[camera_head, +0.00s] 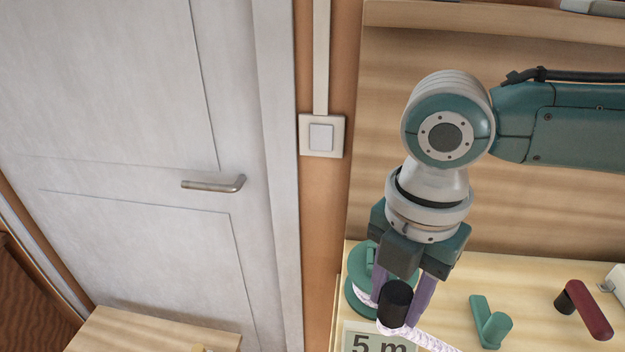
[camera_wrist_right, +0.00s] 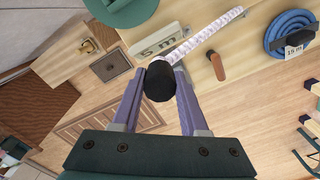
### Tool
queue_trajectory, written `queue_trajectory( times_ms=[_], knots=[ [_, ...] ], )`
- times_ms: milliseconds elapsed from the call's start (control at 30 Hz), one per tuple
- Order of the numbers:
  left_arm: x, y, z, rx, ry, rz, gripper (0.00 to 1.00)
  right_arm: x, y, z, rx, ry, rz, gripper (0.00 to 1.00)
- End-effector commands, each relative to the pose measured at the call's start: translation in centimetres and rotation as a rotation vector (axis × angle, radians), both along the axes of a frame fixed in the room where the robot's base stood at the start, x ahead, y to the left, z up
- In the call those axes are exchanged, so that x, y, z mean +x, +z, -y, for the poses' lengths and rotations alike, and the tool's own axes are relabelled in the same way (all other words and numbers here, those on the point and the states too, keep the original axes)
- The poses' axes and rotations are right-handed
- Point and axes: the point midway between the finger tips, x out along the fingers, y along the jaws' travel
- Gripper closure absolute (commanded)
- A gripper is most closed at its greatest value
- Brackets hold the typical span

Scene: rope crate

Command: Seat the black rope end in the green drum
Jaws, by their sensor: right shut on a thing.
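My right gripper (camera_head: 397,306) points down and is shut on the black rope end (camera_head: 394,298). In the right wrist view, the black end (camera_wrist_right: 159,84) sits between the purple fingertips of my gripper (camera_wrist_right: 159,78). A white rope (camera_head: 430,342) runs from the black end toward the lower right; it also shows in the wrist view (camera_wrist_right: 206,38). The green drum (camera_head: 356,300) stands just behind and left of the gripper, partly hidden by it. Its edge shows at the top of the wrist view (camera_wrist_right: 121,10). The held end appears apart from the drum. My left gripper is not in view.
A "5 m" sign (camera_head: 378,343) stands in front of the drum. A green peg piece (camera_head: 490,325) and a dark red one (camera_head: 586,310) are on the wooden top to the right. A blue coil (camera_wrist_right: 287,32) shows in the wrist view. A white door (camera_head: 130,150) is at left.

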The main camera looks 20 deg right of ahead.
Motion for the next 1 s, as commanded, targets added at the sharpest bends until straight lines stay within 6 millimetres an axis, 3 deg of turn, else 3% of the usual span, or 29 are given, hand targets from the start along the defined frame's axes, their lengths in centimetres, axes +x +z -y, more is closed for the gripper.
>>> queue_trajectory(
  times_ms=[233,1000],
  knots=[
    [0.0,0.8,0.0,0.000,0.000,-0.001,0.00,0.1,0.3,0.0,-0.002,0.000,0.001,1.00],
    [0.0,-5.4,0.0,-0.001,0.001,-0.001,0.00,7.2,-0.4,4.4,-0.002,-0.002,0.004,1.00]
  ],
)
